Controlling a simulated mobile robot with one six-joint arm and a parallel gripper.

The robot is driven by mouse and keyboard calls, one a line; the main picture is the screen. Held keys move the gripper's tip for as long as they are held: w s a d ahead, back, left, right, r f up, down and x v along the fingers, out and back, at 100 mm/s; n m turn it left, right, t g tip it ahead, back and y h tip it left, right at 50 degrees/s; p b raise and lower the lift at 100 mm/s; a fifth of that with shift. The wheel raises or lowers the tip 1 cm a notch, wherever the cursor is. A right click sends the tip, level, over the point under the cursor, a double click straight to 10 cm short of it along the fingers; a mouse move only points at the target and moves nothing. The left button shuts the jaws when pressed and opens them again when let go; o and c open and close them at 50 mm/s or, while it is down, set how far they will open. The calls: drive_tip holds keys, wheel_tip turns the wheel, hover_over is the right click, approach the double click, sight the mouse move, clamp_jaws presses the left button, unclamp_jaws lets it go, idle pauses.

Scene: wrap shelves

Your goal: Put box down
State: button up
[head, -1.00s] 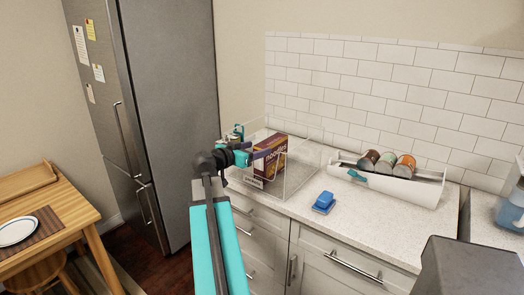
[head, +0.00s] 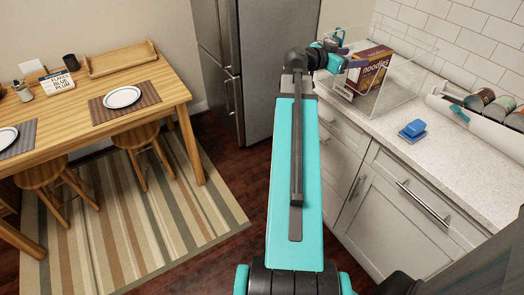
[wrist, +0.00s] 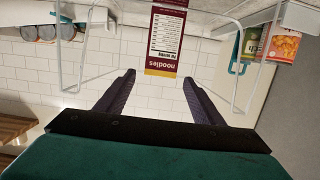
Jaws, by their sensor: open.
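A dark red noodles box (head: 371,69) stands upright inside a clear bin (head: 344,93) on the counter. My gripper (head: 356,63) is at the left side of the box in the head view, its dark fingers pointing toward it. In the wrist view the picture is upside down. There the fingers (wrist: 159,76) are spread wide, with the box (wrist: 166,40) beyond the gap between them. The fingers are not closed on the box. The bin's clear walls (wrist: 70,70) show on both sides. Exact finger-to-box distance is hard to tell.
A blue object (head: 413,130) lies on the counter (head: 440,160) right of the bin, with bare counter around it. A white rack with several cans (head: 481,98) stands farther right. The fridge (head: 265,60) is behind left, and a wooden table (head: 100,107) stands at left.

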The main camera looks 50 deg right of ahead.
drive_tip(key=w+a+f+n+t+y, duration=0.1)
drive_tip(key=w+a+f+n+y, duration=0.15)
drive_tip(key=w+a+f, duration=0.55)
drive_tip(key=w+a+f+n+t+y, duration=0.1)
drive_tip(key=w+a+f+n, duration=0.3)
drive_tip(key=f, duration=0.9)
drive_tip(key=w+a+f+n+t+y, duration=0.15)
drive_tip(key=w+a+f, duration=0.25)
drive_tip(key=a+f, duration=0.45)
drive_tip(key=a+f+n+y, duration=0.5)
drive_tip(key=a+f, duration=1.3)
drive_tip(key=f, duration=0.1)
drive_tip(key=s+a+f+n+g+y, duration=0.1)
drive_tip(key=s+a+f+n, duration=0.1)
drive_tip(key=s+a+f, duration=0.3)
drive_tip(key=s+a+f+n+g+y, duration=0.2)
drive_tip(key=s+a+f, duration=0.4)
drive_tip(key=a, duration=0.8)
drive_tip(key=s+a+f+n+g+y, duration=0.2)
drive_tip(key=s+a+f+n, duration=0.2)
drive_tip(key=s+a, duration=0.5)
drive_tip(key=shift+a+f, duration=0.55)
drive_tip(key=shift+f, duration=0.4)
drive_tip(key=shift+w, duration=0.1)
drive_tip(key=c, duration=0.8)
drive_tip(key=shift+d, duration=0.15)
